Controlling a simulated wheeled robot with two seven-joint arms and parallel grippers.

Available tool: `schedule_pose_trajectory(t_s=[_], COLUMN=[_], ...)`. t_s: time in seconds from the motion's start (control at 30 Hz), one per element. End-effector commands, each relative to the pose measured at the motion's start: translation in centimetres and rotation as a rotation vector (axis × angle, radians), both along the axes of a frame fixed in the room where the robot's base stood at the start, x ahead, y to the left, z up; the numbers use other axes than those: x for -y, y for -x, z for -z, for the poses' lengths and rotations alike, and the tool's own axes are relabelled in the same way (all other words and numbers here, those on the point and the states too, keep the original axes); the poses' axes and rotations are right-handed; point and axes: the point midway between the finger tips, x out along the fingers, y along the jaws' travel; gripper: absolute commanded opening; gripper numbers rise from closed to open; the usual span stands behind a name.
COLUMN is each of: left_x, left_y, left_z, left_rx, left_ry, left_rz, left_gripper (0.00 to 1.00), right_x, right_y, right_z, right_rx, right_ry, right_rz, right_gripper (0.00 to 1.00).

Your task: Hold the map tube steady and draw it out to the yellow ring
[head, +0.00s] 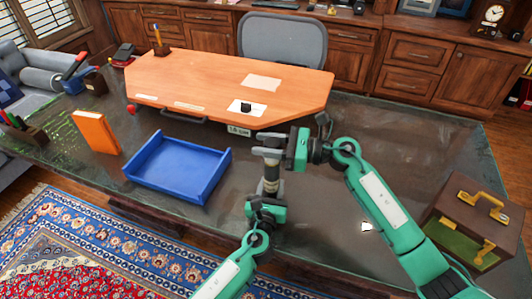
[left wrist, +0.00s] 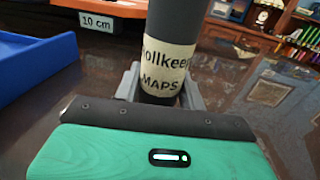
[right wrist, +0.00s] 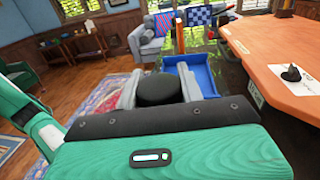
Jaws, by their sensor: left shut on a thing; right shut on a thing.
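The map tube (head: 270,186) stands upright above the dark glossy desk, with a cream label around it. In the left wrist view the dark tube (left wrist: 176,28) carries the label "Rollkeeper MAPS". My left gripper (head: 267,200) is shut on its lower part, below the label. My right gripper (head: 271,152) is shut on its top end. The right wrist view shows a round black cap (right wrist: 160,90) between the fingers. I cannot make out a yellow ring; the grippers hide parts of the tube.
A blue tray (head: 178,168) and an orange book (head: 97,132) are to the left. An orange-brown wooden board (head: 200,75) with a "10 cm" tag (head: 239,130) lies behind the tube. A brown case (head: 470,215) with brass handles stands at right. Bare desk lies between.

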Motion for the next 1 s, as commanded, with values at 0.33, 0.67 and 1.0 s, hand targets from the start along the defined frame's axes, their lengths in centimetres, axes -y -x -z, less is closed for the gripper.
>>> schedule_pose_trajectory(t_s=[0.33,0.67,1.0], left_x=[0.0,0.0,0.0], left_y=[0.0,0.0,0.0], left_z=[0.1,0.1,0.1], left_rx=[-0.002,-0.002,-0.002], left_ry=[0.001,0.001,0.001], left_rz=[-0.001,-0.001,-0.001], left_gripper=[0.14,0.14,0.14], right_x=[0.0,0.0,4.0], right_y=[0.0,0.0,0.6], right_z=[-0.4,-0.3,-0.2], right_rx=[0.001,0.001,-0.001], right_ry=[0.0,0.0,0.003], right_rz=[0.002,0.001,0.004], right_gripper=[0.42,0.6,0.6])
